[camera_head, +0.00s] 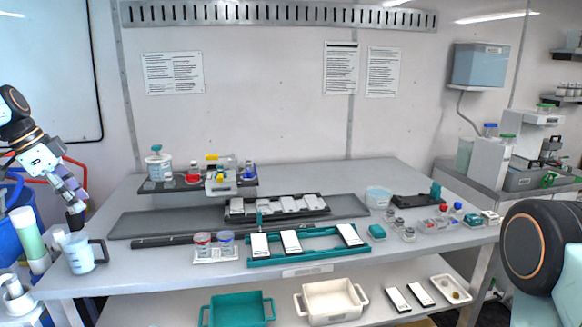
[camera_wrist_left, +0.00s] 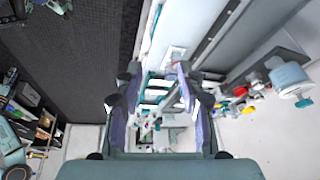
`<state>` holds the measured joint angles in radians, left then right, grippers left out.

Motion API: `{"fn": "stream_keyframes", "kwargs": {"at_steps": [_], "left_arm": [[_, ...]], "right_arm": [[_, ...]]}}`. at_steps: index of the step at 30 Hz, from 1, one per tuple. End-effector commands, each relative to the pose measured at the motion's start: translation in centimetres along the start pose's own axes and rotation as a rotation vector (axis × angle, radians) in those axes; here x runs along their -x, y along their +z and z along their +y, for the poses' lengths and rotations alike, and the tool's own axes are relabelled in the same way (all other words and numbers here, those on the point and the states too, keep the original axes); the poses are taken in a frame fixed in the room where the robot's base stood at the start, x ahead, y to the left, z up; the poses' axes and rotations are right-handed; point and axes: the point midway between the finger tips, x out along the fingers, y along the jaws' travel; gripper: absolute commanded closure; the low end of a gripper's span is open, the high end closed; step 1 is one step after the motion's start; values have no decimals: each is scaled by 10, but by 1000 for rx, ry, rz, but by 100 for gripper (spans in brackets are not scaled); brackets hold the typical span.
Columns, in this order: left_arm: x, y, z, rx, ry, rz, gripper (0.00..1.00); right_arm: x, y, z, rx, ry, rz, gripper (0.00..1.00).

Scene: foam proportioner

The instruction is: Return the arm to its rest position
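My left arm comes in from the left edge of the head view. Its gripper (camera_head: 74,214) hangs over the left end of the table, just above and behind a clear measuring jug (camera_head: 80,262) with a dark handle. In the head view the fingertips overlap closely, and I cannot tell the gap to the jug. In the left wrist view the two fingers of this gripper (camera_wrist_left: 158,76) stand apart, with nothing held between them. A rounded part of my right arm shows at the right edge of the head view; its gripper is out of view.
The grey table (camera_head: 180,283) carries a teal frame (camera_head: 292,258) with white plates, a dark rack (camera_head: 277,207) and a raised shelf (camera_head: 160,187) with small equipment. A blue drum (camera_head: 24,222) and a green-white cylinder (camera_head: 28,238) stand left. Teal (camera_head: 238,322) and white (camera_head: 333,317) bins sit below.

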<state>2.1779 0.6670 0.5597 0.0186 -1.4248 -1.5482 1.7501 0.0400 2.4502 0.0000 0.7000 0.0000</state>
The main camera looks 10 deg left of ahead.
Motion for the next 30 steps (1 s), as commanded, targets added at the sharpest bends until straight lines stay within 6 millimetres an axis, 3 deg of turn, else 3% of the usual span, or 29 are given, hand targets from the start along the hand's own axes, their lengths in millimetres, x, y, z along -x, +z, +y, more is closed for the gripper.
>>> {"fn": "stream_keyframes", "kwargs": {"at_steps": [5, 8, 14, 18, 23, 30], "left_arm": [[-29, -1, -18, 174, -101, 10, 61], [-57, -7, -25, 294, -161, 22, 61], [-144, -21, -13, 540, -262, 51, 61], [-206, -25, 13, 678, -304, 69, 61], [-270, -23, 57, 801, -330, 82, 61], [-348, -10, 140, 945, -343, 85, 61]], "right_arm": [[0, 0, 0, 0, 0, 0, 60], [-1, 0, 0, 0, 0, 0, 60], [-10, 0, 0, 0, 0, 0, 60], [-19, 0, 0, 0, 0, 0, 60], [-30, 0, 0, 0, 0, 0, 60], [-47, 0, 0, 0, 0, 0, 60]]}}
